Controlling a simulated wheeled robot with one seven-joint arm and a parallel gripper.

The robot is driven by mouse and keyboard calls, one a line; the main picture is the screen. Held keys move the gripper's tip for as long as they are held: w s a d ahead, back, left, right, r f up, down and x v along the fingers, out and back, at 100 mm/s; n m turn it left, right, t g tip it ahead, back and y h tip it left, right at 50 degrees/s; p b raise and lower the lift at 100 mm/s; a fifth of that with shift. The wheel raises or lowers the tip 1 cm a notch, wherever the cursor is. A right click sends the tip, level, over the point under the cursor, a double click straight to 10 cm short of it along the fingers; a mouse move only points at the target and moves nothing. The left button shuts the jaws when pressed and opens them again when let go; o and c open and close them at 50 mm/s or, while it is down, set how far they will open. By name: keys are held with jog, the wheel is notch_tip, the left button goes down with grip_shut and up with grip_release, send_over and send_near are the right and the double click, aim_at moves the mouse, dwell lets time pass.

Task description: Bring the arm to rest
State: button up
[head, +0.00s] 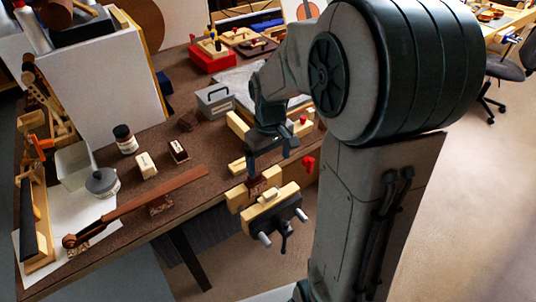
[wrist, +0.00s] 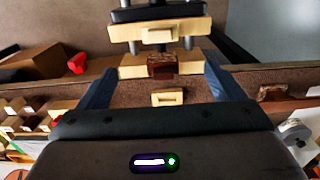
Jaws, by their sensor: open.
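My arm reaches from the right over the bench in the head view. My gripper (head: 268,165) points down just above the front vise (head: 268,212). In the wrist view my gripper (wrist: 160,66) is open, its two blue-grey fingers wide apart. A small dark brown block (wrist: 162,66) sits between the vise's pale wooden jaws (wrist: 185,34), in the gap between my fingers as seen from the wrist. The block (head: 257,184) shows partly under my gripper in the head view. Nothing visible is held by my fingers.
The brown bench (head: 215,165) holds a violin neck (head: 140,203) on a support, a jar (head: 125,139), two small blocks, a grey metal box (head: 214,100) and a red box (head: 211,58). A white panel (head: 100,75) stands at the left. Open floor (head: 480,180) lies right.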

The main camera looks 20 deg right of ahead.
jog(key=s+a+r+m+t+p, duration=0.1)
jog(key=s+r+m+t+p, duration=0.1)
jog(key=s+r, duration=0.8)
jog(key=s+m+p, duration=0.1)
jog(key=s+p, duration=0.1)
jog(key=s, duration=0.1)
jog(key=shift+s+a+r+m+t, duration=0.2)
jog(key=shift+a+r+m+t, duration=0.15)
jog(key=shift+a+m+t, duration=0.05)
